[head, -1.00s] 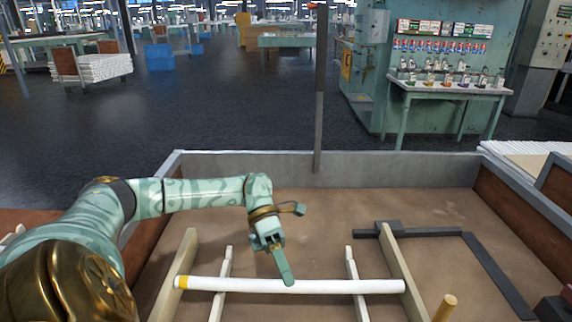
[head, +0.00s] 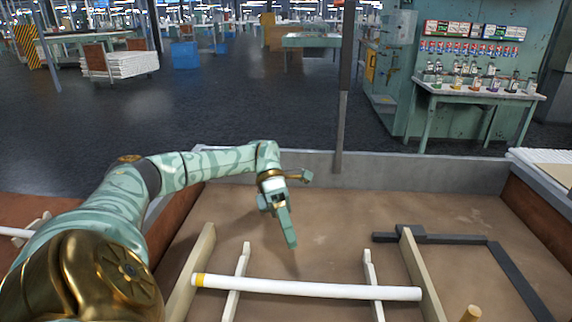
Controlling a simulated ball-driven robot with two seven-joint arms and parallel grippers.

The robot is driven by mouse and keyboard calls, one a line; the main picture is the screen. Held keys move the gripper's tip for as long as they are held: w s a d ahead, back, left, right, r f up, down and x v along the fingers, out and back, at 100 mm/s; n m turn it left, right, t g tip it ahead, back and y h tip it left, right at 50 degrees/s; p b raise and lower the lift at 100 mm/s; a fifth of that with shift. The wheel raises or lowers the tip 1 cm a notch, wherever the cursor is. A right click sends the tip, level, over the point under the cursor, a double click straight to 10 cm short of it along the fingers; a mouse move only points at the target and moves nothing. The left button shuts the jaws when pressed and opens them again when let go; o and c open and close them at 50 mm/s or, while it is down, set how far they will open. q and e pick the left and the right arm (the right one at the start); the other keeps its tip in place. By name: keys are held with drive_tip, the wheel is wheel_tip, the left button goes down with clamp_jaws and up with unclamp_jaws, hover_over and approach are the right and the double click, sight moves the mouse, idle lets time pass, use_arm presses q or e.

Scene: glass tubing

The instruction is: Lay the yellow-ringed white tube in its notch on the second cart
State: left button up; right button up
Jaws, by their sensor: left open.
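The white tube (head: 305,289) has a yellow ring (head: 200,281) near its left end. It lies crosswise in the tray of a cart (head: 430,165), over a left wooden support (head: 242,262) and a right wooden support (head: 370,270). Its ends lie close to two longer wooden rails, a left one (head: 203,245) and a right one (head: 412,255). I cannot tell how deep it sits in any notch. My left gripper (head: 287,226) is open and empty, pointing down behind the tube, apart from it. My right gripper is not in view.
A dark bent bar (head: 455,239) lies at the tray's right, and a wooden peg (head: 471,313) stands at the front right. A dark upright post (head: 342,100) rises at the back wall. Another white tube (head: 14,232) shows at far left. The tray's middle back is clear.

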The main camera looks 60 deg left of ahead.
use_arm(q)
drive_tip(key=shift+b+v, duration=0.3)
drive_tip(key=shift+v, duration=1.6)
